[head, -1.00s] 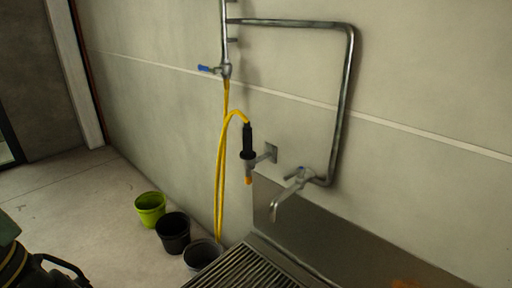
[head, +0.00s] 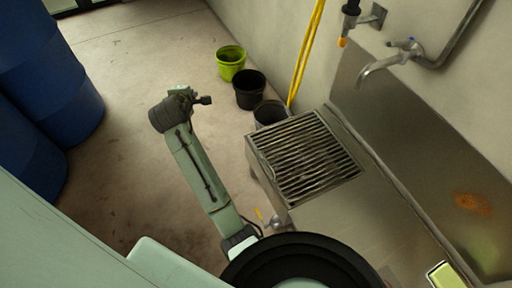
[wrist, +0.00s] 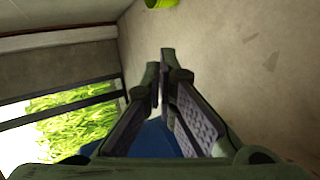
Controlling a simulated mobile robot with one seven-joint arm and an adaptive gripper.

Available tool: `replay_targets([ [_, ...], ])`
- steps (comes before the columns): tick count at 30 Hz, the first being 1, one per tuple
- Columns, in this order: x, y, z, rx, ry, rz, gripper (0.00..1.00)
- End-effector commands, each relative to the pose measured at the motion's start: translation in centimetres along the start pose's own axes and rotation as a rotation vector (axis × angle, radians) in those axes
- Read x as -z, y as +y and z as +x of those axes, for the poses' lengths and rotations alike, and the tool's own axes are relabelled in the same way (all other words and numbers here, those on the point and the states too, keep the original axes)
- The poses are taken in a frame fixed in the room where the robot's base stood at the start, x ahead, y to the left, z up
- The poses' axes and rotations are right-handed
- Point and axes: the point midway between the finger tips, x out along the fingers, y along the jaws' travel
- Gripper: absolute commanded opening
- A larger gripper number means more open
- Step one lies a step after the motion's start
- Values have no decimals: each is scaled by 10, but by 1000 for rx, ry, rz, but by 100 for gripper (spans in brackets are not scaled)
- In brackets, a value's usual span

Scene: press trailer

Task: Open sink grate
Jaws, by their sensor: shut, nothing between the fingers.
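The sink grate (head: 304,152) is a dark metal grid of parallel bars in a square frame. It lies flat and closed at the far left end of the steel sink counter (head: 345,218). My gripper (wrist: 163,70) is shut and empty in the wrist view, with its fingers pointing away over open floor. The grate does not show in the wrist view.
A tap (head: 390,60) hangs over the counter. Green (head: 231,64), black (head: 249,90) and grey (head: 270,113) buckets stand beyond the grate, beside a yellow hose (head: 305,52). Blue barrels (head: 50,85) stand at left. Floor (head: 130,150) between barrels and sink is free.

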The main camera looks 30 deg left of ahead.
Motion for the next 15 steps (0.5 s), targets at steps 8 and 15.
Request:
replay_targets([
  [8, -95, -225, 31, 665, -315, -513, 0],
  [15, -123, -274, 19, 861, -364, -638, 0],
])
